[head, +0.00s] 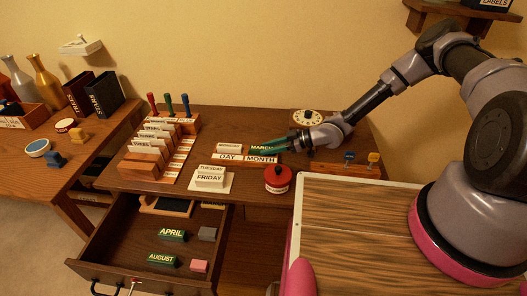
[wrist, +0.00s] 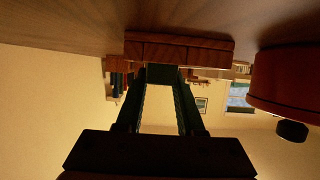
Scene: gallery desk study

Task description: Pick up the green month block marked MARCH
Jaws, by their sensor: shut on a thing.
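The green MARCH block (head: 261,147) is just above or at the back of the wooden holder marked DAY and MONTH (head: 245,160), on the MONTH side. My gripper (head: 273,149) reaches in from the right and is shut on the block. In the wrist view the dark green block (wrist: 162,74) sits between the two fingertips (wrist: 162,82), in front of the wooden holder (wrist: 180,51). I cannot tell whether the block still touches the holder. The MONDAY block (head: 229,148) stands on the DAY side.
A red round pot (head: 278,180) stands close in front; it looms in the wrist view (wrist: 285,80). A white dial (head: 307,117) lies behind my gripper. The block rack (head: 150,165) is at left. The open drawer (head: 140,245) holds the APRIL (head: 172,235) and AUGUST (head: 161,260) blocks.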

